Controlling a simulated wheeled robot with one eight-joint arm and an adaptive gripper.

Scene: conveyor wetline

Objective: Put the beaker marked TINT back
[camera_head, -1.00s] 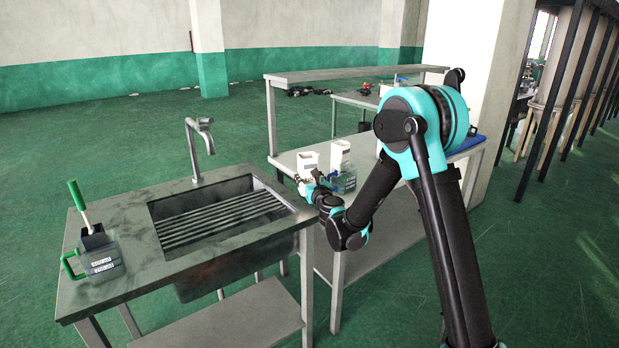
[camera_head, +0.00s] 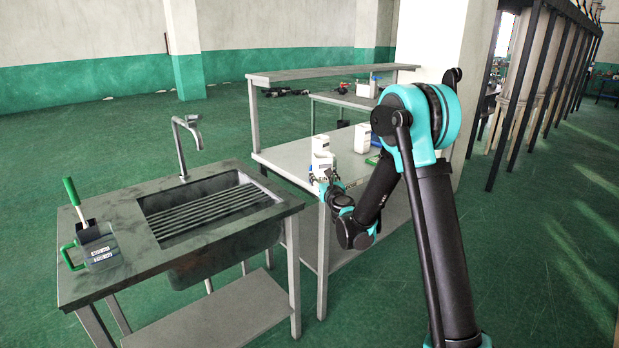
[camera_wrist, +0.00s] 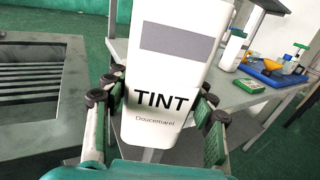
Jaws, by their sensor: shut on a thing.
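The white beaker marked TINT (camera_wrist: 165,75) fills the middle of the wrist view, its black lettering facing the camera. My gripper (camera_wrist: 155,115) is shut on it, with one dark-and-green finger on each side. In the head view the white beaker (camera_head: 321,150) is small, at the tip of my gripper (camera_head: 327,178), near the front left part of the bench (camera_head: 290,160). Whether its base touches the bench cannot be told. The beaker's far side is hidden.
A sink counter (camera_head: 130,268) stands left of the bench; on it is a grey jug (camera_head: 98,250) with a green handle. Another white container (camera_head: 362,138) stands farther back on the bench. A blue tray (camera_wrist: 270,72) and a green box (camera_wrist: 250,86) lie right of the beaker.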

